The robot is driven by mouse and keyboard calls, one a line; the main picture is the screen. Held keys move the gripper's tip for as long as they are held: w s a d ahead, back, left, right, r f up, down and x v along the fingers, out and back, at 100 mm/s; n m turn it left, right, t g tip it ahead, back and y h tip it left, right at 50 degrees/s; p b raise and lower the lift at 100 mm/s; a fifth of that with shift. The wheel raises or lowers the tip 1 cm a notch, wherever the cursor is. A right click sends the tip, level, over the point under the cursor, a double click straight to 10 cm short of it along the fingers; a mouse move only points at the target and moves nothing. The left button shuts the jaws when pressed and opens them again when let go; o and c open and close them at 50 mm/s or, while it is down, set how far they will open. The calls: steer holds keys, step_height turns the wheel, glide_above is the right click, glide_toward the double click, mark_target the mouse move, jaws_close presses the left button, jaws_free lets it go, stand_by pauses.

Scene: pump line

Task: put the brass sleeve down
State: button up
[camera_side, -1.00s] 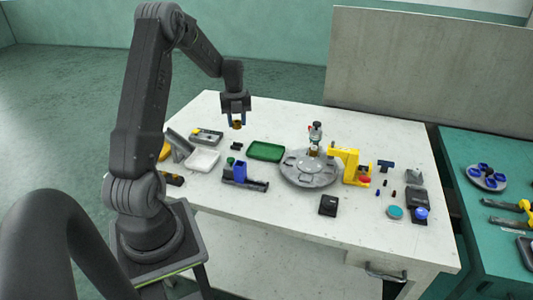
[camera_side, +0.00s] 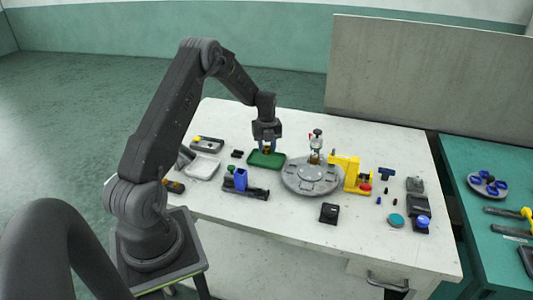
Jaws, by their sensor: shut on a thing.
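My gripper (camera_side: 267,146) points down over the green tray (camera_side: 256,162). It is shut on the brass sleeve (camera_side: 267,150), a small brass-coloured piece between the fingertips. The fingers cover much of the sleeve. The sleeve is low over the tray, and I cannot tell whether it touches the tray floor.
A round grey plate (camera_side: 313,187) with a small upright fixture stands right of the tray, with a yellow press (camera_side: 352,173) beyond it. A white tray (camera_side: 202,167) and a blue-topped fixture (camera_side: 241,180) stand to the left. The table's front is mostly clear.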

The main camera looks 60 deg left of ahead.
mark_target(266, 147)
steer(key=shift+f, duration=1.5)
steer(key=o, duration=0.8)
steer(key=shift+f, duration=0.15)
